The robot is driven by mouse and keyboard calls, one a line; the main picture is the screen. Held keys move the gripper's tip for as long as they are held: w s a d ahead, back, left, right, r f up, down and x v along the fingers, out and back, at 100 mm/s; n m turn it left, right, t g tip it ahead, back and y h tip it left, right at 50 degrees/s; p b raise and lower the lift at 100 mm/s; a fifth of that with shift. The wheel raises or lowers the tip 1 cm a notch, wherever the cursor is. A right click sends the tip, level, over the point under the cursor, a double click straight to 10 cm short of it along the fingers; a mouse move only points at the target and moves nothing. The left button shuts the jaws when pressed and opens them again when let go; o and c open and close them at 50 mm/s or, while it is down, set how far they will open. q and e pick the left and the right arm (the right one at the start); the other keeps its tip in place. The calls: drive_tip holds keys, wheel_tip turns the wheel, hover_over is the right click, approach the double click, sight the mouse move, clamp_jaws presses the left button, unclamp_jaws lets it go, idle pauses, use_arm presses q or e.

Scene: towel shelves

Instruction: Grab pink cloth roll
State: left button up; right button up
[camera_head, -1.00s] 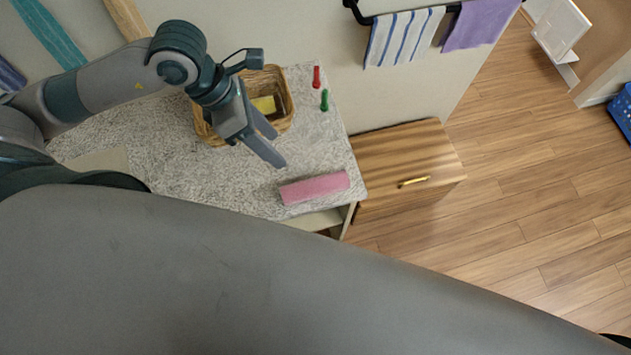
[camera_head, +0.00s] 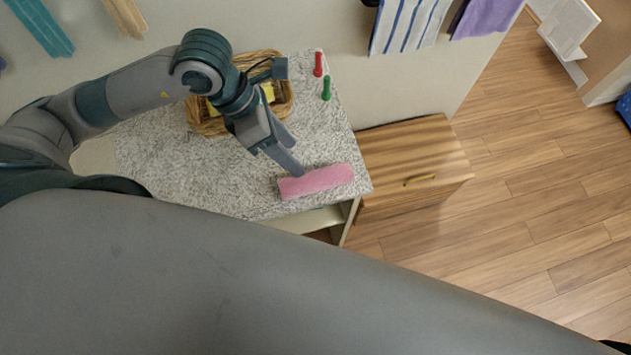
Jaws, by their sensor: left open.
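The pink cloth roll (camera_head: 317,182) lies on the speckled grey countertop (camera_head: 225,188) near its front right edge. My left gripper (camera_head: 291,160) reaches down from the upper left. It is open, with its fingertips just behind the left part of the roll. One fingertip comes right up to the roll's back edge; I cannot tell if it touches. Nothing shows between the fingers. My right gripper is not in view.
A wicker basket (camera_head: 205,128) with yellow things inside stands behind my left gripper. A red bottle (camera_head: 318,64) and a green bottle (camera_head: 326,88) stand at the back right. A wooden cabinet (camera_head: 412,160) stands right of the counter.

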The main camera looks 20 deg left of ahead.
sight(309, 174)
use_arm(q)
drive_tip(key=b+x, duration=0.1)
drive_tip(key=x, duration=0.1)
drive_tip(key=shift+f, duration=0.25)
drive_tip(key=shift+b+x, duration=0.4)
drive_tip(key=shift+x, duration=0.55)
drive_tip(key=shift+d, duration=0.15)
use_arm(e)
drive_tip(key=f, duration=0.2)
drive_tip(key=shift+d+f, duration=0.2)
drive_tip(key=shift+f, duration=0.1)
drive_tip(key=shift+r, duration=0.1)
use_arm(q)
drive_tip(key=shift+d+f+p, duration=0.15)
drive_tip(key=shift+f+p, duration=0.1)
drive_tip(key=shift+p, duration=0.1)
drive_tip(key=p+x, duration=0.2)
drive_tip(key=x, duration=0.1)
drive_tip(key=shift+s+d+f, duration=0.1)
drive_tip(key=shift+d+f, duration=0.1)
drive_tip(key=shift+f, duration=0.15)
drive_tip(key=shift+d+f, duration=0.1)
drive_tip(key=shift+f, duration=0.3)
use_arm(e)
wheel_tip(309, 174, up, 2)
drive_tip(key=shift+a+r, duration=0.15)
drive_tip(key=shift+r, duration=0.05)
use_arm(q)
drive_tip(key=shift+c, duration=0.3)
drive_tip(key=c, duration=0.8)
